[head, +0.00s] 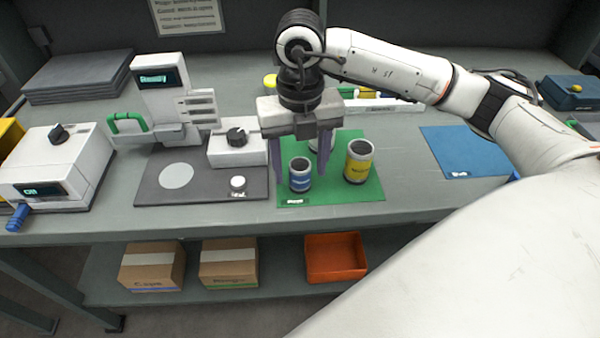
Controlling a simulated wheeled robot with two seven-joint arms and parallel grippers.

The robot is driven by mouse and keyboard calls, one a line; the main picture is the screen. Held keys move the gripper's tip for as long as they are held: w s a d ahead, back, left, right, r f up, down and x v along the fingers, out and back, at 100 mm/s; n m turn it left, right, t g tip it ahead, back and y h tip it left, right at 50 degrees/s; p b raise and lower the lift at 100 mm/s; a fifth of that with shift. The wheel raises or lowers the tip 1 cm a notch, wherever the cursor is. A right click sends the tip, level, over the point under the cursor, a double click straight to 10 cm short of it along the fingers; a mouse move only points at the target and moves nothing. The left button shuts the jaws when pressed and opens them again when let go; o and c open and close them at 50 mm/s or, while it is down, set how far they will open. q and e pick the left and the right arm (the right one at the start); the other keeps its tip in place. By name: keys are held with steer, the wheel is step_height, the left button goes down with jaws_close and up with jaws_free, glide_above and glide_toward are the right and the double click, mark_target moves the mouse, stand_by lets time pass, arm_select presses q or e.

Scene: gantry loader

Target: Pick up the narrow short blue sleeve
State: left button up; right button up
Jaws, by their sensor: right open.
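The narrow short blue sleeve (300,183) stands upright on the green mat (375,188), near its front left part. It has a blue band and a dark open top. My right gripper (299,174) points down and is open, with one finger to the left of the blue sleeve and one to its right in the head view. It holds nothing. I cannot tell whether the fingers touch the sleeve or how deep they are around it. My left gripper is not in view.
A larger yellow sleeve (358,164) stands to the right on the green mat. A pale sleeve (313,144) behind is partly hidden by my gripper. A grey machine with a knob (236,145) stands close at left. A blue mat (465,152) at right is clear.

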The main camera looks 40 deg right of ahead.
steer(key=c, duration=1.3)
steer(key=shift+r, duration=0.1)
